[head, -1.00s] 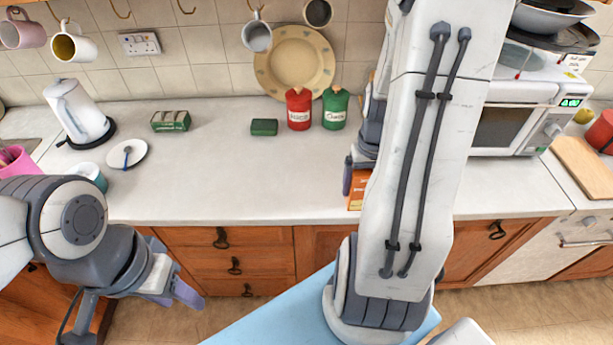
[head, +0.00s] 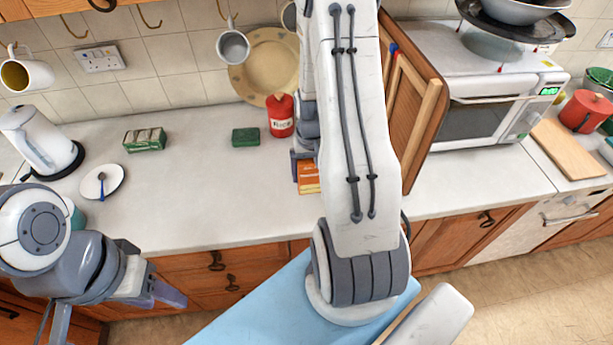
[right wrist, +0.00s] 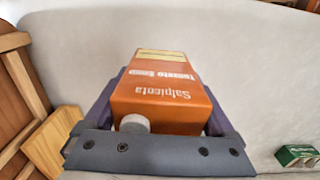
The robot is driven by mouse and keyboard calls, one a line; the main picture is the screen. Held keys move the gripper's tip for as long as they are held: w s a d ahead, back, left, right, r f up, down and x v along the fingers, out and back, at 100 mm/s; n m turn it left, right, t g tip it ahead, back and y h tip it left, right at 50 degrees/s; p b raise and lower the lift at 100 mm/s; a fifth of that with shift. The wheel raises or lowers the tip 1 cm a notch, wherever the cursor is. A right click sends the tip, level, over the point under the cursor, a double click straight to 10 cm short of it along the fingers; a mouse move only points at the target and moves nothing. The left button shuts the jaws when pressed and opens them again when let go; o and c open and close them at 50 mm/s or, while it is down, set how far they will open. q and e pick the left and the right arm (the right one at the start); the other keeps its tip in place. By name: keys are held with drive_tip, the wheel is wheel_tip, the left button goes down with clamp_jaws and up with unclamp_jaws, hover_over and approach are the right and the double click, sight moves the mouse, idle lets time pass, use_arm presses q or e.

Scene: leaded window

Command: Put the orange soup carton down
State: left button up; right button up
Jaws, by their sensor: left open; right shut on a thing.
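The orange soup carton (head: 309,178) shows in the head view just left of my right arm, over the worktop, mostly hidden by the arm. In the right wrist view the carton (right wrist: 160,95) fills the space between the fingers of my right gripper (right wrist: 168,108), which is shut on it. Its white cap faces the camera and its printed label is upside down. I cannot tell whether its far end touches the worktop. My left gripper (head: 168,293) is open and empty, low in front of the drawers at the left.
The pale worktop (head: 200,200) is clear left of the carton. Behind stand a red tin (head: 281,121), a green block (head: 245,137) and a green box (head: 145,140). A kettle (head: 40,138) is far left.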

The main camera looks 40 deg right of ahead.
sight(307, 181)
drive_tip(key=shift+w+a+f, duration=0.1)
drive_tip(key=shift+w+f, duration=0.35)
drive_tip(key=shift+w, duration=0.3)
wheel_tip(307, 181, down, 4)
drive_tip(key=shift+r+p, duration=0.2)
drive_tip(key=shift+p, duration=0.75)
drive_tip(key=shift+f, duration=0.2)
drive_tip(key=shift+f, duration=0.2)
drive_tip(key=o, duration=1.2)
